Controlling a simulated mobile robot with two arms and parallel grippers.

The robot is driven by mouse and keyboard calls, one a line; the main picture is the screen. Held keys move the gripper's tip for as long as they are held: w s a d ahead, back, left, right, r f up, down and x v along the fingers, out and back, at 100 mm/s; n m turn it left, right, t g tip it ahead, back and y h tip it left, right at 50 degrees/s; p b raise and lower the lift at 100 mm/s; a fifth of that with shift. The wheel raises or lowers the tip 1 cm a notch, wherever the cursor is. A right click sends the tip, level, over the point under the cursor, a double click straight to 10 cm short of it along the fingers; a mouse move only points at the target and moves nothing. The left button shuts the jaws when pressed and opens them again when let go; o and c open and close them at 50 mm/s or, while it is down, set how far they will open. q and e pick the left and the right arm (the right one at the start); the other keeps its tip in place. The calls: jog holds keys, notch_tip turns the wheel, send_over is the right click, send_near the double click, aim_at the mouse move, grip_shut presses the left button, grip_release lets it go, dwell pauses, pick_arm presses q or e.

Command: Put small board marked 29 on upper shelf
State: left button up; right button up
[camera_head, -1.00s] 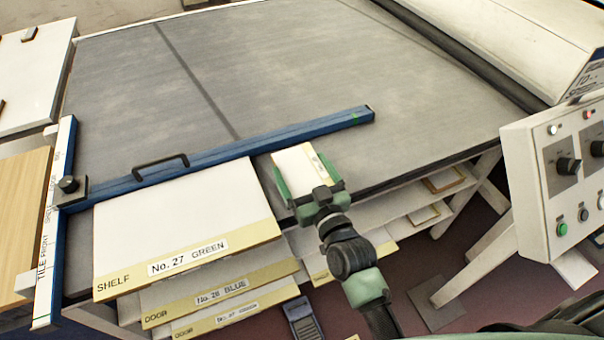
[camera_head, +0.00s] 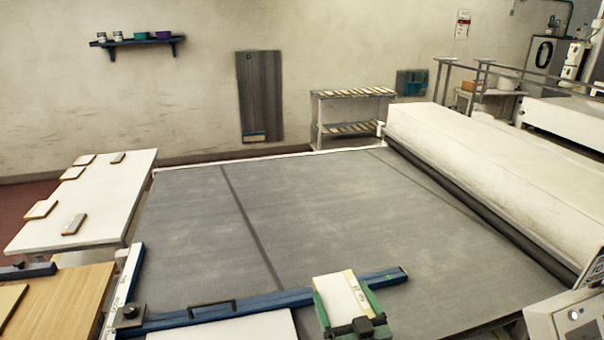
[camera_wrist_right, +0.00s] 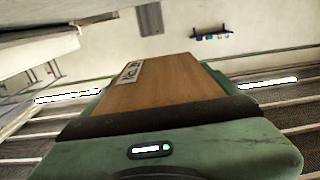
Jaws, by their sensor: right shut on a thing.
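My right gripper (camera_head: 345,303) is shut on a small board (camera_head: 341,298), white-faced with a yellowish edge strip. It holds the board above the front of the grey belt, near the blue rail. The right wrist view shows the board (camera_wrist_right: 165,82) between the green fingers, with a wood-brown face and a white label; its number is not readable. A two-tier rack stands against the back wall, with an upper shelf (camera_head: 352,93) and a lower shelf (camera_head: 350,128); both carry slat-like pieces. My left gripper is not in view.
The wide grey belt (camera_head: 280,215) lies between my gripper and the rack. A white tunnel hood (camera_head: 490,170) bounds it on the right. A white table (camera_head: 100,190) with several small boards stands left. A wall shelf (camera_head: 138,42) holds small pots. The blue rail (camera_head: 260,300) crosses the front.

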jog(key=s+d+f+h+b, duration=0.1)
jog(key=s+d+f+b, duration=0.1)
jog(key=s, duration=0.4)
jog(key=s+d+f+m+h+b, duration=0.1)
jog(key=s+d+f+b, duration=0.1)
jog(key=s+b, duration=0.3)
jog(key=s+d+f+m+h+b, duration=0.1)
jog(key=s+d+f+b, duration=0.1)
jog(key=s, duration=0.6)
jog(key=shift+s+d+f+b, duration=0.15)
jog(key=shift+s+d+b, duration=0.3)
jog(key=shift+b, duration=0.55)
jog(key=shift+w, duration=0.1)
jog(key=w+a+r+y+b, duration=0.1)
jog(key=w+a+r+b, duration=0.1)
jog(key=w, duration=0.4)
jog(key=w+a+r+n+y+b, duration=0.1)
jog(key=w+a+r+b, duration=0.1)
jog(key=w, duration=0.5)
jog(key=w+a+r+n+y+b, duration=0.1)
jog(key=w+a+r+b, duration=0.1)
jog(key=w, duration=0.5)
jog(key=shift+a+r, duration=0.25)
jog(key=shift+a, duration=0.3)
jog(key=shift+w+b, duration=0.2)
jog(key=shift+b, duration=0.1)
notch_tip(320, 180, down, 20)
jog(key=shift+r+b, duration=0.25)
jog(key=shift+b, duration=0.15)
